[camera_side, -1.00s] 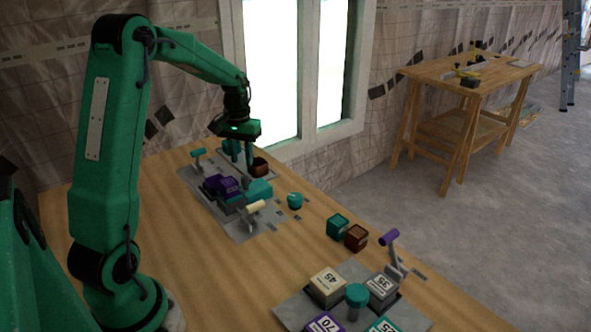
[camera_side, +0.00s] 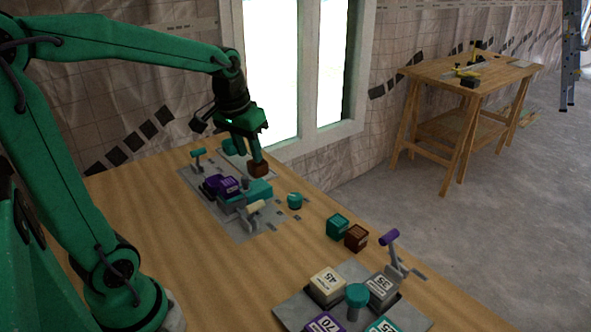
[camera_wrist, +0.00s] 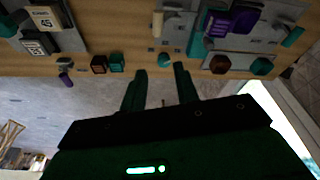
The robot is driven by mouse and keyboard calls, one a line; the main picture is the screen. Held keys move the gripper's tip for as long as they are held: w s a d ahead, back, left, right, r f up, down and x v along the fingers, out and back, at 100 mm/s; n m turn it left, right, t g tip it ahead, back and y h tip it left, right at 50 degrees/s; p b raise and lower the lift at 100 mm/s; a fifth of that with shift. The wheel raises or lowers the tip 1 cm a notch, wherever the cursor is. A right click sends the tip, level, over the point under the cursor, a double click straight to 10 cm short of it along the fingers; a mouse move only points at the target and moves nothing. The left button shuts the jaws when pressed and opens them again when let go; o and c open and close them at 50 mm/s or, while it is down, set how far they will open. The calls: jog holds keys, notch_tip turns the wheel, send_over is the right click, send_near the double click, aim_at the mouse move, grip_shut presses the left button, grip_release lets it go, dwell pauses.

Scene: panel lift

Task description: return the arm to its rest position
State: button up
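My gripper (camera_side: 246,143) hangs above the far end of the table in the side view. In the wrist view its two green fingers stand apart with nothing between them, so my gripper (camera_wrist: 161,82) is open and empty. Just below it in the side view is a brown block (camera_side: 258,170) at the far panel; the wrist view shows it (camera_wrist: 220,64) to the right of the fingers. My upper arm leans back to the left, with the forearm stretched toward the window.
The far grey panel (camera_side: 238,232) carries a purple block (camera_side: 222,185), teal pieces and levers. Teal (camera_side: 337,226) and brown (camera_side: 356,237) cubes lie mid-table. The near panel (camera_side: 292,308) holds numbered blocks and a teal knob (camera_side: 356,296). The wall and window stand close behind.

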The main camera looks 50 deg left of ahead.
jog(key=s+d+r+m+t, duration=0.1)
jog(key=s+d+m+t, duration=0.2)
jog(key=s+d, duration=0.6)
jog(key=shift+s+d+r+h, duration=0.15)
jog(key=shift+s+d+h, duration=0.25)
jog(key=shift+s, duration=0.5)
